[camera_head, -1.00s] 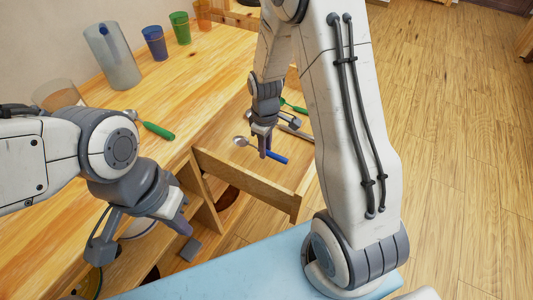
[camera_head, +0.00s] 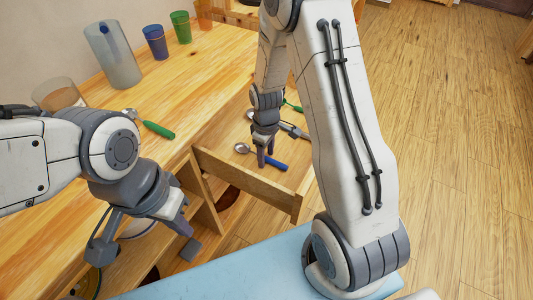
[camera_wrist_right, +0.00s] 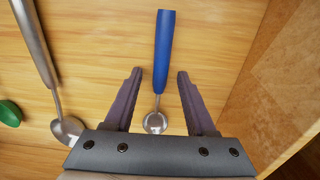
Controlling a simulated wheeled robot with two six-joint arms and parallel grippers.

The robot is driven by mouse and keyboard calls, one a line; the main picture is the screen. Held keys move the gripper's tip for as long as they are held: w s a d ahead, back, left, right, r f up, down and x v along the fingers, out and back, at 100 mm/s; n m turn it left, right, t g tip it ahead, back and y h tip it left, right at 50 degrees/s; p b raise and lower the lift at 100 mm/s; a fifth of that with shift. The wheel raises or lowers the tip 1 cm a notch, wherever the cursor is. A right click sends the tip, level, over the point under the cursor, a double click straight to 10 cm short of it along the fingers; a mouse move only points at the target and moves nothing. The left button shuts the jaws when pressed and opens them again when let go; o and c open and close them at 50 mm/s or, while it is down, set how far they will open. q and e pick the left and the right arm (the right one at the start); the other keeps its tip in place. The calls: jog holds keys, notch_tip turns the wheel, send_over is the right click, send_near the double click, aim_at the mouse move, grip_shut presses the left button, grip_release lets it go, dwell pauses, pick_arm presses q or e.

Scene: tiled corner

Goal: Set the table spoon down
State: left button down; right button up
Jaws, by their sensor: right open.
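The table spoon, with a blue handle and metal bowl (camera_head: 276,165), lies in the open wooden drawer (camera_head: 245,180). In the right wrist view, the spoon (camera_wrist_right: 162,50) lies on the wooden bottom, its handle pointing away from the gripper. My right gripper (camera_head: 265,158) is open in the drawer. Its two fingers (camera_wrist_right: 158,72) stand apart on either side of the spoon, with a gap on each side. My left gripper (camera_head: 188,238) hangs near the front of the wooden counter, away from the spoon; its jaw opening is unclear.
A metal-handled utensil (camera_wrist_right: 38,50) lies left of the spoon, and a green-handled one (camera_head: 293,107) lies farther back. The drawer wall (camera_wrist_right: 270,80) is close on the right. The counter holds a green-handled utensil (camera_head: 157,129), a pitcher (camera_head: 113,55) and several cups.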

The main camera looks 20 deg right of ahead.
aim_at(266, 157)
notch_tip(266, 157, up, 12)
jog(key=p, duration=0.2)
jog(key=s+a+r, duration=0.7)
jog(key=s+a, duration=0.2)
jog(key=a, duration=0.2)
jog(key=s+a+r+y, duration=0.1)
jog(key=s+a+r, duration=0.1)
jog(key=s, duration=1.1)
jog(key=shift+s+a, duration=0.15)
jog(key=shift+a, duration=0.75)
jog(key=shift+r, duration=0.1)
